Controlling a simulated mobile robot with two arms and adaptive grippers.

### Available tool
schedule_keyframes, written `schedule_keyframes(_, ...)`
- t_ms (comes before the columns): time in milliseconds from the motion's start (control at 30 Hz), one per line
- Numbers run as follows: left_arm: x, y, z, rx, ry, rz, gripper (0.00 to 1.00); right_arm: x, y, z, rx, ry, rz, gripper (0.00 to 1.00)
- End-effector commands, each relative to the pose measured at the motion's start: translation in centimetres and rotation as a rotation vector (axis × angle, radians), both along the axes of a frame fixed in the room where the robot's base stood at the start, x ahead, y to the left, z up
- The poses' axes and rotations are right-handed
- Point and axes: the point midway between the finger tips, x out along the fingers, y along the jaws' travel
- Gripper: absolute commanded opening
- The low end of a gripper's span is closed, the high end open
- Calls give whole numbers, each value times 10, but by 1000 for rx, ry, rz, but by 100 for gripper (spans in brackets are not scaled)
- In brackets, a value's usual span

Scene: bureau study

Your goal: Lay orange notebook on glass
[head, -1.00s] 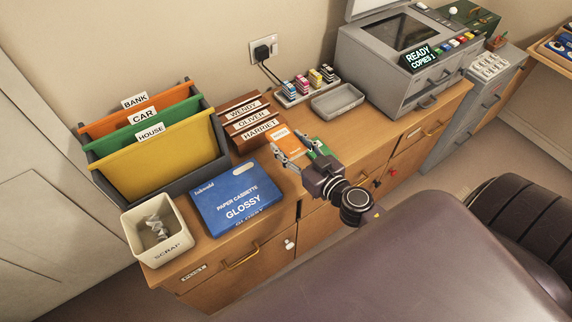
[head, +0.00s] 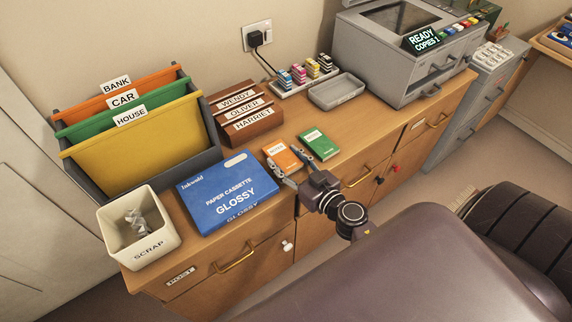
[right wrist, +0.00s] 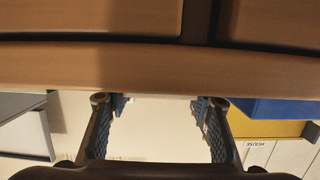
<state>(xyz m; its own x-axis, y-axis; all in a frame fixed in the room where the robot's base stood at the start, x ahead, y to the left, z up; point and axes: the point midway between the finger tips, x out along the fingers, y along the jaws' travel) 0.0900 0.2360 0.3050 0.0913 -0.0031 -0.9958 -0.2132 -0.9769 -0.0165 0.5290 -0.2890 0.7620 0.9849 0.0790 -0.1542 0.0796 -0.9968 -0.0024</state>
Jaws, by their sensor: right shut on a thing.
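The orange notebook (head: 283,157) lies on the wooden cabinet top, right of the blue paper cassette. My right gripper (head: 291,162) is at its near edge in the head view, shut on it with a finger at each side. In the right wrist view the two fingers of my right gripper (right wrist: 160,106) stand apart, and the notebook cannot be made out between them. The dark glass (head: 400,17) is on top of the grey copier (head: 395,50) at the back right, its lid raised and partly cut off. My left gripper is not in view.
A green notebook (head: 319,144) lies just right of the orange one. The blue paper cassette (head: 228,190), scrap bin (head: 138,238) and file rack (head: 205,165) stand to the left.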

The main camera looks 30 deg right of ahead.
Motion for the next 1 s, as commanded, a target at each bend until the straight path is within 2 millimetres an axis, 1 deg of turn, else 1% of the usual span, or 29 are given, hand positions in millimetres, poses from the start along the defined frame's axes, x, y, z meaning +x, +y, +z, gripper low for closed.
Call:
schedule_keyframes(33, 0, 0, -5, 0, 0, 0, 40, 0, 0, -5, 0, -2, 0, 23)
schedule_keyframes(267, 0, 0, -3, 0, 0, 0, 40, 0, 0, -2, -2, -1, 0, 23)
schedule_keyframes(500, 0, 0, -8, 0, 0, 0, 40, 0, 0, -10, -1, -1, 0, 23)
schedule_keyframes(533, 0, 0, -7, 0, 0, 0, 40, 0, 0, -10, -1, 0, 0, 50)
schedule_keyframes(600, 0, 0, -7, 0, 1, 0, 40, 0, 0, -10, -1, 1, 0, 56)
schedule_keyframes(867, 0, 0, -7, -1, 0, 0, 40, -1, 0, -11, -1, 4, 0, 56)
schedule_keyframes(1000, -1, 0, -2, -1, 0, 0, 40, -1, 0, -5, -3, 5, 0, 56)
